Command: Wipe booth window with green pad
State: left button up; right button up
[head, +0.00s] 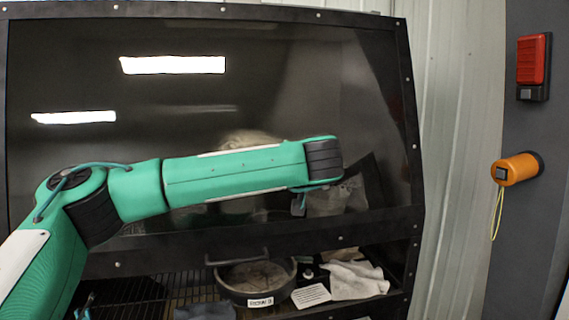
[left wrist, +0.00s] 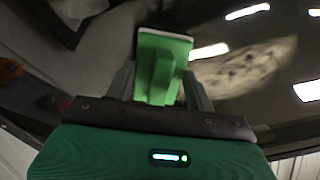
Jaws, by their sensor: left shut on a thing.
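The booth window (head: 130,90) is a dark, glossy pane in a black bolted frame, with bright light reflections on it. My left arm reaches across it from the left in the head view, and its gripper is hidden behind the wrist there. In the left wrist view my left gripper (left wrist: 160,92) is shut on the green pad (left wrist: 165,50), holding it by its block-like green grip. The pad's far edge is at or close to the window glass (left wrist: 215,80); I cannot tell whether it touches. My right gripper is in neither view.
Below the window is an open bay with a round labelled pan (head: 257,297), a white cloth (head: 356,280), a small printed card (head: 310,296) and a dark wire grate (head: 135,292). A red device (head: 532,60) and an orange cylinder (head: 517,169) with a yellow cord are on the grey post at right.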

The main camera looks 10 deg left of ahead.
pick_arm(q)
jog(key=shift+w+a+r+p, duration=0.2)
jog(key=shift+r+p, duration=0.3)
jog(key=shift+r, duration=0.2)
jog(key=shift+w+a+r+p, duration=0.1)
jog(key=shift+w+r+p, duration=0.05)
jog(key=shift+r+p, duration=0.4)
jog(key=shift+s+a+b, duration=0.4)
jog(key=shift+a+b, duration=0.3)
jog(key=shift+a, duration=0.1)
jog(key=s+a+b, duration=0.2)
jog(key=s+a, duration=0.2)
jog(key=a, duration=0.5)
jog(key=s+a+b, duration=0.3)
jog(key=s+a, duration=0.2)
jog(key=a, duration=0.4)
jog(key=shift+b, duration=0.35)
jog(key=shift+a, duration=0.1)
